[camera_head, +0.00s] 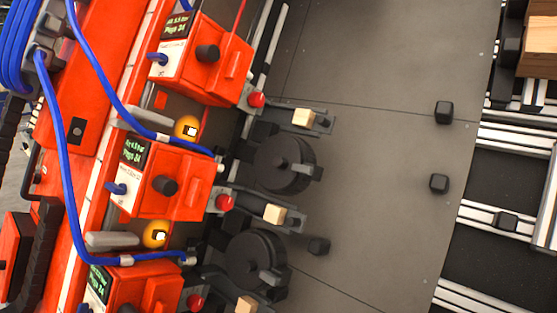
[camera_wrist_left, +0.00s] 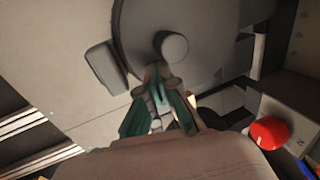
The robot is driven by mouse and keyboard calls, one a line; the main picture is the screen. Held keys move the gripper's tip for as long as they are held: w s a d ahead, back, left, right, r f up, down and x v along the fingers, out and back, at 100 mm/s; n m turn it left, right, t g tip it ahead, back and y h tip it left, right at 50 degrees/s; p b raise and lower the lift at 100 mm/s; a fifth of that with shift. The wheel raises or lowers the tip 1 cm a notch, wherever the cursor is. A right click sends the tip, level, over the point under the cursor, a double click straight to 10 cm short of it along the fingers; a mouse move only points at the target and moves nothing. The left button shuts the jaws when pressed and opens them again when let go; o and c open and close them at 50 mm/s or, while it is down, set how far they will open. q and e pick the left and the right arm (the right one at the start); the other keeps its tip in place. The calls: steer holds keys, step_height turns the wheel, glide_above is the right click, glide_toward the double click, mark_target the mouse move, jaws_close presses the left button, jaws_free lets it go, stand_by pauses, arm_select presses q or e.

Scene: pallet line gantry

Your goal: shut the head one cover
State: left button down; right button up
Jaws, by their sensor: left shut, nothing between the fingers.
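Several orange-red heads stand in a slanted row at the left of the head view: an upper one (camera_head: 225,65), a middle one (camera_head: 180,185) and a lower one (camera_head: 140,285). I cannot tell which is head one or which part is its cover. Dark round discs, a middle one (camera_head: 268,155) and a lower one (camera_head: 238,252), sit beside the row. My left gripper (camera_wrist_left: 158,88) shows in the wrist view only, shut and empty, with teal fingers. Its tips are near a knob (camera_wrist_left: 174,46) on a large round disc (camera_wrist_left: 185,20); contact is unclear. My right gripper is not in view.
Blue cables (camera_head: 62,150) run across the heads. A red button (camera_wrist_left: 269,132) is at the right of the wrist view, with a dark rounded block (camera_wrist_left: 104,68) at left. The grey floor plate (camera_head: 380,70) is largely clear, with small black blocks (camera_head: 443,112). A conveyor (camera_head: 515,137) runs at right.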

arm_select(q)
steer(key=shift+a+f, duration=0.15)
steer(key=s+a+r+p, duration=0.5)
steer(key=s+p, duration=0.2)
steer(key=p, duration=0.1)
steer(key=shift+p, duration=0.3)
stand_by(1.1)
steer(key=shift+a, duration=0.1)
